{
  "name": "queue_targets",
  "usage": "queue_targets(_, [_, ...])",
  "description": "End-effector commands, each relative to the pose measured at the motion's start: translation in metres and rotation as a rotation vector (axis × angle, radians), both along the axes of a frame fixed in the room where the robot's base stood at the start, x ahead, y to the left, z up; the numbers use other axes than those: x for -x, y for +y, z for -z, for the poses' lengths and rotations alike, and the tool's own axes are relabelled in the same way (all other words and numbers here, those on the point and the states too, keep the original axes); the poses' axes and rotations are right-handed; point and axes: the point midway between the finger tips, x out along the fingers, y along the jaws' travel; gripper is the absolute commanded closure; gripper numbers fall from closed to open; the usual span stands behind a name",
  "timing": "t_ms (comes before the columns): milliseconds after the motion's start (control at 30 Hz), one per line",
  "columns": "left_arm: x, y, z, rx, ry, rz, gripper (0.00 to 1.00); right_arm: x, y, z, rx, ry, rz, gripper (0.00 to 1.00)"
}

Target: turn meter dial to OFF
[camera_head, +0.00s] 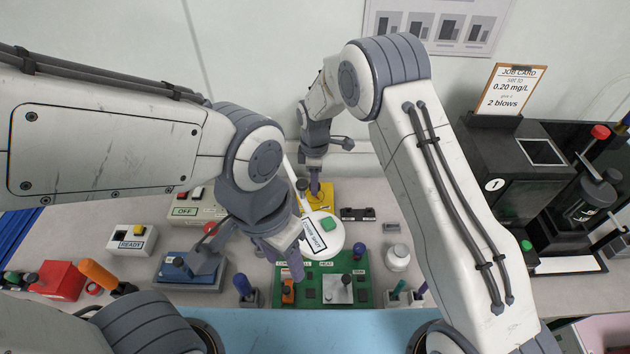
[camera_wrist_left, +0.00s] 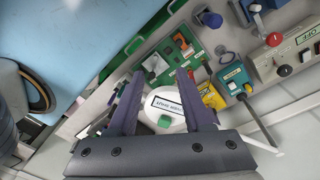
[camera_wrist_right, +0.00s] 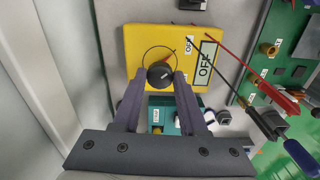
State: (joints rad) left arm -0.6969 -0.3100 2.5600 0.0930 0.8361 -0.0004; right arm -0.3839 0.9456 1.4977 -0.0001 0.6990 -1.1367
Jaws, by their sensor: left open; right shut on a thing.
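The yellow meter (camera_wrist_right: 140,43) lies under my right gripper (camera_wrist_right: 160,78) in the right wrist view. Its round black dial (camera_wrist_right: 160,71) is between the fingertips, which are shut on it. A red line at the dial slants up and right toward the small OFF label (camera_wrist_right: 188,45); I cannot tell whether they line up exactly. In the head view, the meter (camera_head: 325,198) is partly hidden below my right gripper (camera_head: 314,188). My left gripper (camera_head: 248,262) is open and empty above the bench, and its spread fingers show in the left wrist view (camera_wrist_left: 162,74).
A white round device (camera_head: 325,240) stands in front of the meter, with a green circuit board (camera_head: 350,268) nearer. Red and black probes (camera_wrist_right: 270,100) lie right of the meter in the right wrist view. A READY box (camera_head: 130,239) and blue tester are left. A job card (camera_head: 507,88) stands behind.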

Motion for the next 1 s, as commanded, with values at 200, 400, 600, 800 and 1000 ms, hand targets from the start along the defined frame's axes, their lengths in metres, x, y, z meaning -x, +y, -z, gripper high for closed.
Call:
queue_targets(200, [0.0,0.0,0.0002,0.0,0.0,0.0,0.5,-0.0006,0.0002,-0.001,-0.001,-0.002,-0.053,1.0])
queue_targets(400, [0.0,0.0,0.0002,0.0,0.0,0.0,0.5,-0.0007,0.0002,-0.0011,-0.001,-0.002,-0.068,1.0])
queue_targets(600, [0.0,0.0,0.0002,0.0,0.0,0.0,0.5,-0.0007,0.0003,-0.0011,-0.001,-0.002,-0.068,1.0])
queue_targets(800, [0.0,0.0,0.0002,0.0,0.0,0.0,0.5,-0.0007,0.0003,-0.001,-0.001,-0.002,-0.067,0.28])
queue_targets(1000, [0.0,0.0,0.0003,0.0,0.0,0.0,0.5,-0.0004,0.0002,-0.0005,0.0,-0.001,-0.066,0.28])
